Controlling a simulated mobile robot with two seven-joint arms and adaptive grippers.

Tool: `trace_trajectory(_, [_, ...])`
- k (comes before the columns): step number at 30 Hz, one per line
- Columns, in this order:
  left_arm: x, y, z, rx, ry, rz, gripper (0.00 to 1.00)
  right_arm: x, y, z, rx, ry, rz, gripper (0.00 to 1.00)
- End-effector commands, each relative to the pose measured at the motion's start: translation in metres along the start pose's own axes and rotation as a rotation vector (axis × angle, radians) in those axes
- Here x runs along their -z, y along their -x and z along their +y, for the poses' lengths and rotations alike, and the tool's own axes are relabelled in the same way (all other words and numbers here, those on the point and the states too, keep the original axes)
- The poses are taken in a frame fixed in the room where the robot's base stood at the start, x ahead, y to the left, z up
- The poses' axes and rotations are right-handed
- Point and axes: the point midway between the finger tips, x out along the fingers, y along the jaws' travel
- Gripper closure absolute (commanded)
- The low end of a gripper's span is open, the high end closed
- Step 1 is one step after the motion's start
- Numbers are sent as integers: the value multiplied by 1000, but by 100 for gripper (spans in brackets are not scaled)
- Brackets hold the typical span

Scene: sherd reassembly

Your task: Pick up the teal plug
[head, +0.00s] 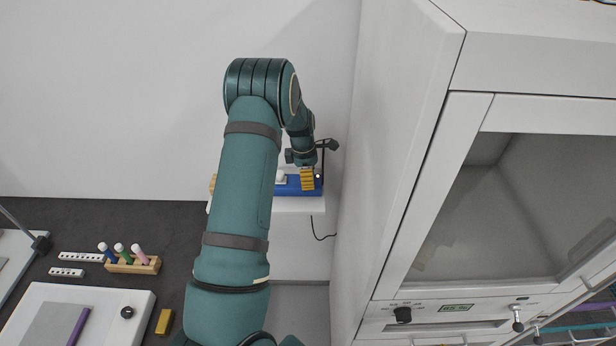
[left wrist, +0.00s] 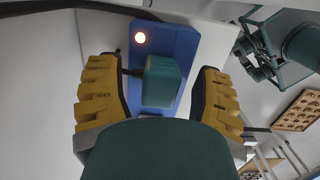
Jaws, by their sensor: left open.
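The teal plug (left wrist: 161,82) shows in the left wrist view as a rounded block in front of the blue panel (left wrist: 185,45). It lies between the two yellow ribbed fingers of my left gripper (left wrist: 156,68). The fingers are open, with a visible gap on each side of the plug. A short dark piece shows at the plug's left side. In the head view my left gripper (head: 307,178) is over the blue panel (head: 291,190), and the plug is hidden there. My right gripper cannot be made out in either view.
A lit lamp (left wrist: 140,38) is on the blue panel. A tall white cabinet (head: 394,130) stands close to the right of my left gripper. A wooden rack (head: 130,266) with several coloured tubes, a yellow block (head: 164,321) and a white device (head: 128,296) are at left.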

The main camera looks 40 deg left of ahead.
Motion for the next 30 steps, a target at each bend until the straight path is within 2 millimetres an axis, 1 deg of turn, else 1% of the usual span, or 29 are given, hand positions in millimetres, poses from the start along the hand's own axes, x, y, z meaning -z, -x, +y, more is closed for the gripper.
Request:
trace_trajectory(2, [0, -5, 0, 0, 0, 0, 34, 0, 0, 0, 0, 0, 0, 37])
trace_trajectory(7, [0, -5, 0, -1, 0, 0, 34, 0, 0, 0, 0, 0, 0, 37])
trace_trajectory(8, [0, -5, 0, -1, 0, 0, 32, 0, 0, 0, 0, 0, 0, 37])
trace_trajectory(9, [0, -5, 0, -1, 0, 0, 46, 0, 0, 0, 0, 0, 0, 37])
trace_trajectory(11, [0, -5, 0, -1, 0, 0, 67, 0, 0, 0, 0, 0, 0, 37])
trace_trajectory(12, [0, -5, 0, -1, 0, 0, 81, 0, 0, 0, 0, 0, 0, 37])
trace_trajectory(13, [0, -5, 0, -1, 0, 0, 91, 0, 0, 0, 0, 0, 0, 37])
trace_trajectory(14, [0, -5, 0, -1, 0, 0, 100, 0, 0, 0, 0, 0, 0, 37])
trace_trajectory(26, [0, -5, 0, 0, 0, 0, 100, 0, 0, 0, 0, 0, 0, 37])
trace_trajectory(29, [-1, 1, 0, -2, -1, 0, 100, 0, 0, 0, 0, 0, 0, 37])
trace_trajectory(30, [-2, 6, 1, -2, -1, 0, 100, 0, 0, 0, 0, 0, 0, 37])
